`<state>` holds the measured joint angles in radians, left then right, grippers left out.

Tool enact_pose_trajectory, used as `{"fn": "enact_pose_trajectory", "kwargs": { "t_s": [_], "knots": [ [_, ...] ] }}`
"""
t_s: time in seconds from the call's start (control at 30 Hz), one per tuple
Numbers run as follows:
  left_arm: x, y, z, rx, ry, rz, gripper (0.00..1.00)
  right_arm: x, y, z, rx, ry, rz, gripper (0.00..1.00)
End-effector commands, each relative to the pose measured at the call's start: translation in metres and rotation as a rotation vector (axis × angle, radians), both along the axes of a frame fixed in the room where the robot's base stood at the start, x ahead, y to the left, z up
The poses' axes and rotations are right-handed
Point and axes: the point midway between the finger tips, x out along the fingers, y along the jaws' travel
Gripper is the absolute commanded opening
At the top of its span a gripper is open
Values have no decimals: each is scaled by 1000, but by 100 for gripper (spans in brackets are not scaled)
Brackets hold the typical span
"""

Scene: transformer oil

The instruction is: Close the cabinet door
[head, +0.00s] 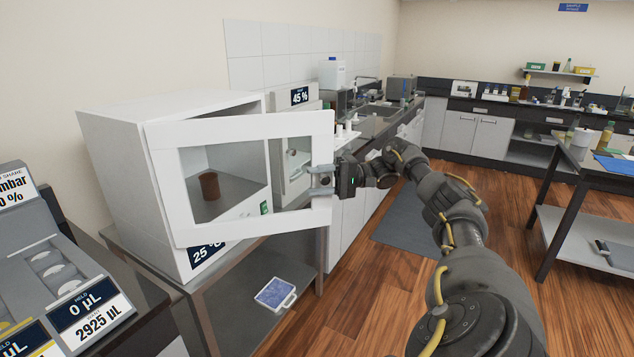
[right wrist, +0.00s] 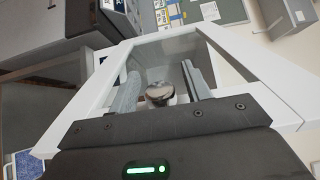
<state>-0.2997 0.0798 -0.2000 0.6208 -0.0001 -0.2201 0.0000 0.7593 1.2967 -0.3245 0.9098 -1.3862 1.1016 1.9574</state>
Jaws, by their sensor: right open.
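The white cabinet (head: 115,160) stands on a grey stand at the left. Its white-framed glass door (head: 240,128) is open, with its right edge swung away from the cabinet. A brown cylinder (head: 209,186) shows through the glass. My right gripper (head: 322,181) is at the right side of the door frame. In the right wrist view, its open fingers (right wrist: 160,93) lie on either side of a round shiny knob (right wrist: 160,92), in front of the door frame (right wrist: 98,95). Whether they touch the knob I cannot tell. My left gripper is not in view.
A blue-and-white tray (head: 275,294) lies on the stand's lower shelf (head: 238,300). A device with display labels (head: 90,312) is at the near left. A lab counter (head: 375,125) runs behind the door. The wooden floor (head: 390,285) in front is clear.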

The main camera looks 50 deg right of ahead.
Motion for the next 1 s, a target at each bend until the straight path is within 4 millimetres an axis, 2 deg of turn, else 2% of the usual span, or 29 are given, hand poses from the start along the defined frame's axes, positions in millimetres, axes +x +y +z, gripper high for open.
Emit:
{"fn": "enact_pose_trajectory", "kwargs": {
  "t_s": [0.37, 0.5, 1.0],
  "knots": [
    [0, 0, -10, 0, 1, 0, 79, -7, -11, -1, -3, -1, -1, 48],
    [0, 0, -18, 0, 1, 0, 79, -18, -24, -2, -3, -1, -2, 48],
    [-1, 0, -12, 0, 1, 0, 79, -56, -76, 0, 2, 1, -2, 48]
  ]
}}
